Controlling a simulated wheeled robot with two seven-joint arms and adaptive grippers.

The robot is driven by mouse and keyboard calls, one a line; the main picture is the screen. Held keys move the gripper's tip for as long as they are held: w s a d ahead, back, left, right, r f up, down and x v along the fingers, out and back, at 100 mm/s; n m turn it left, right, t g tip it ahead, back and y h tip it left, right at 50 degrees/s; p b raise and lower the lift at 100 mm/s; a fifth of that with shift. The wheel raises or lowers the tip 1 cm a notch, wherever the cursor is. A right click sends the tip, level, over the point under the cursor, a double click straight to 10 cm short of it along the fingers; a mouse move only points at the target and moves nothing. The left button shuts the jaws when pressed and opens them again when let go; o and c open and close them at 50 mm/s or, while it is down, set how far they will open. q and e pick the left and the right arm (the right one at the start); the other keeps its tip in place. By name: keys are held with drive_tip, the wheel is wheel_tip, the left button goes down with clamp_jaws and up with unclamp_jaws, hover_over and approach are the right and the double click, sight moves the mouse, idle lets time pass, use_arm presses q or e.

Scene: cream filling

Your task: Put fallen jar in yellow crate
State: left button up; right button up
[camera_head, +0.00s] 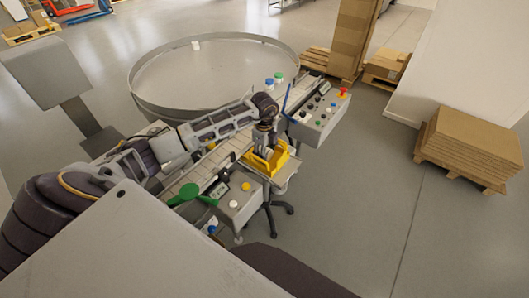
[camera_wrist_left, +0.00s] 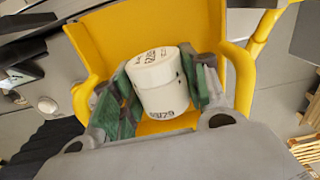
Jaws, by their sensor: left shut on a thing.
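A white jar (camera_wrist_left: 160,85) with printed dark text is held between the two green-padded fingers of my left gripper (camera_wrist_left: 163,92) in the left wrist view. The yellow crate (camera_wrist_left: 150,30) surrounds the jar in that view, with its walls behind and to both sides. In the head view, my left gripper (camera_head: 264,149) points down over the yellow crate (camera_head: 279,159), at its opening. The jar is hidden there by the gripper and crate. I cannot tell whether the jar touches the crate's floor. My right gripper is out of view.
The crate stands beside the conveyor (camera_head: 190,178). A control box with a red button (camera_head: 343,91) is to the right, and a green paddle-shaped part (camera_head: 188,194) is to the left. Jars with blue and green lids (camera_head: 279,78) stand farther back, near a large round rimmed table (camera_head: 165,82).

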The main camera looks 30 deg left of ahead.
use_arm(q)
drive_tip(key=shift+f, duration=0.1)
drive_tip(key=o, duration=0.9)
drive_tip(key=shift+c, duration=0.2)
drive_tip(key=shift+r, duration=0.2)
drive_tip(key=shift+r, duration=0.7)
wheel_tip(320, 180, up, 11)
drive_tip(key=shift+f+b, duration=0.2)
drive_tip(key=shift+b, duration=0.95)
